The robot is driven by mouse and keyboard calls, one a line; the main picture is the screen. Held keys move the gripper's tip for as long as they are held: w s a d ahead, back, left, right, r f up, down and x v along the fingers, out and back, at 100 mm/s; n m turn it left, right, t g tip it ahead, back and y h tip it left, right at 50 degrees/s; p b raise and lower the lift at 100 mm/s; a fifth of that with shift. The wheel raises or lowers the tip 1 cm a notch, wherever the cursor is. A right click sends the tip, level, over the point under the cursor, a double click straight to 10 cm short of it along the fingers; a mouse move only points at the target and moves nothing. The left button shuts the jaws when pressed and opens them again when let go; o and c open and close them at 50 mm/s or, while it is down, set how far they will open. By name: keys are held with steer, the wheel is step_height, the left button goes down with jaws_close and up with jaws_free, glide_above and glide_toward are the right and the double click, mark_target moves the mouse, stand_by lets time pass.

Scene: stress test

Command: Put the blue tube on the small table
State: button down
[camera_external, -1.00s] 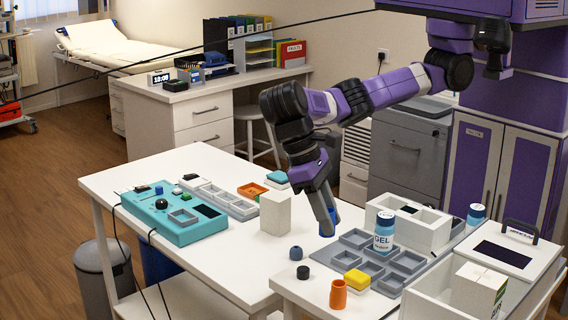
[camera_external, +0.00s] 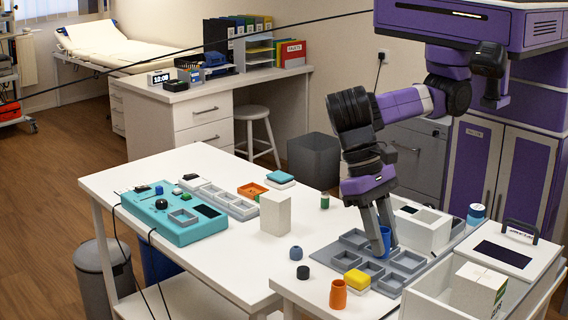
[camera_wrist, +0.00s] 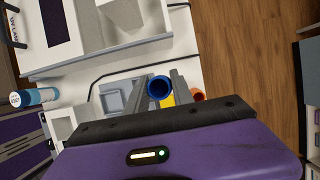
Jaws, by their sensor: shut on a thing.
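The blue tube (camera_external: 386,237) is a short open cylinder, held upright between the fingers of my gripper (camera_external: 384,247). In the wrist view I look down into the round mouth of the blue tube (camera_wrist: 159,87), with a finger of my gripper (camera_wrist: 160,90) on either side. The tube is over the grey compartment tray (camera_external: 327,255); I cannot tell whether it touches it. The tray lies on the white table section at the front right (camera_external: 310,292), which adjoins a longer white table (camera_external: 215,263). Which one is the small table is not clear.
A white box (camera_external: 424,230) and a blue-capped jar (camera_external: 476,213) are close on the right. A white block (camera_external: 275,213) stands left. The longer table's front is mostly clear.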

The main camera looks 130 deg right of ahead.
step_height(320, 180, down, 11)
steer(key=shift+r+b, duration=0.1)
steer(key=shift+b, duration=0.55)
steer(key=c, duration=1.4)
jaws_free()
steer(key=shift+o, duration=0.2)
steer(key=p+v, duration=0.1)
steer(key=v, duration=1.1)
steer(key=shift+p, duration=0.4)
steer(key=shift+w+d+r, duration=0.1)
